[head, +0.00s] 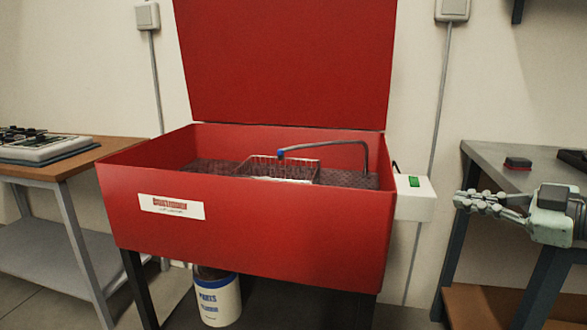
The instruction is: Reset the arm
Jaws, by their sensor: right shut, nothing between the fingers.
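My right gripper (463,200) shows at the right edge of the head view, pointing left. Its fingers are closed together with nothing between them. It appears in front of the grey table at the right, just right of the white switch box (415,204) with a green switch on the red parts washer (290,227). I cannot tell whether it touches anything, but no contact shows. My left gripper is not in view.
The washer's red lid (285,60) stands open. A wire basket (290,168) and a bent spout (330,143) are inside. A bucket (217,300) stands below. A wooden table (85,155) is at left, a grey table (485,153) at right.

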